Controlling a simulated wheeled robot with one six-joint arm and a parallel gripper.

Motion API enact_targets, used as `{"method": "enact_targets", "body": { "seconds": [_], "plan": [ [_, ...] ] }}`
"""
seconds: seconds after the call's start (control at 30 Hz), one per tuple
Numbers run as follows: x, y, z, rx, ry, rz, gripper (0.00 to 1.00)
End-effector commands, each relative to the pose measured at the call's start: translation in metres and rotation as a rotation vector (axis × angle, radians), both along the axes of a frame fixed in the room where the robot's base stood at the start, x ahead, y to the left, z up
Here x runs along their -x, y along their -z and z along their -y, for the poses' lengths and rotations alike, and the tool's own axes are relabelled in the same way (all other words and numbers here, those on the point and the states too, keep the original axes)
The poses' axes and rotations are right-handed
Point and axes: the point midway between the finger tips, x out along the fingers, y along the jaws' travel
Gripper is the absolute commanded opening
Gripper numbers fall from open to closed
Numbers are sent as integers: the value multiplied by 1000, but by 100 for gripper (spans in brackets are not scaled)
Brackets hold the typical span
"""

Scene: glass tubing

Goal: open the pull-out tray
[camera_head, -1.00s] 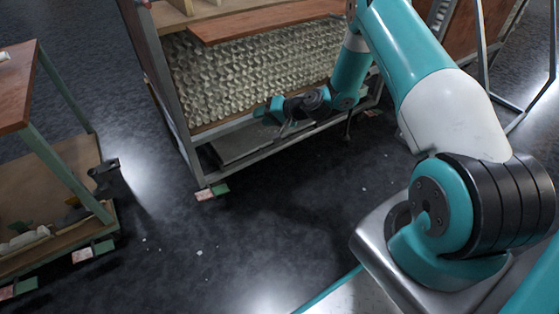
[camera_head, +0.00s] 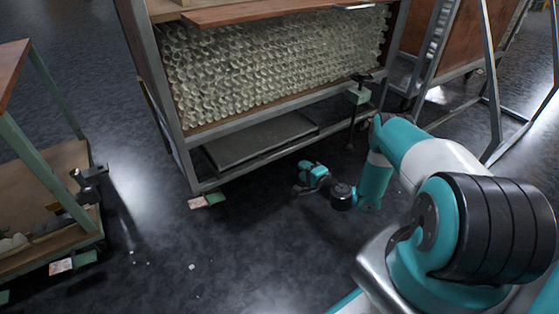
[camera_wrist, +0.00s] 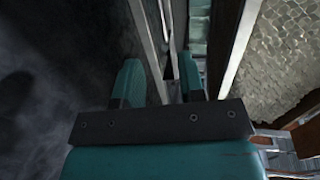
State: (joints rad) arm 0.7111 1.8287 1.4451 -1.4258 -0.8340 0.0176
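A dark grey flat tray (camera_head: 262,140) lies low in the metal-framed rack, under the stacked glass tubing. A brown wooden board (camera_head: 255,10) juts from the rack above the tubing. I cannot tell for sure which is the pull-out tray. My gripper (camera_head: 302,180) is low, in front of the rack's bottom rail and apart from the grey tray. In the wrist view my gripper (camera_wrist: 160,82) has its two teal fingers apart, with nothing held between them. Metal rails show beyond the fingertips there.
The glass tubing (camera_head: 270,65) fills the rack's middle. A wooden cart (camera_head: 40,195) stands at the left. A metal frame (camera_head: 490,80) stands at the right. The dark floor (camera_head: 240,245) in front of the rack is mostly clear, with small white bits.

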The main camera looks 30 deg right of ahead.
Motion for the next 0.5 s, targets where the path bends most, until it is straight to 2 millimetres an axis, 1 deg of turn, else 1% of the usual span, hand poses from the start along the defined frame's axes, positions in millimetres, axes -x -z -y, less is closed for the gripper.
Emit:
{"method": "enact_targets", "body": {
  "seconds": [0.03, 0.37, 0.4, 0.5],
  "plan": [
    [-3, 9, 0, 1, -1, 1, 37],
    [-15, 10, -4, 1, -2, 0, 37],
    [-22, 11, -4, 4, -4, 2, 37],
    [-34, 13, -4, 3, -5, 1, 37]
  ]
}}
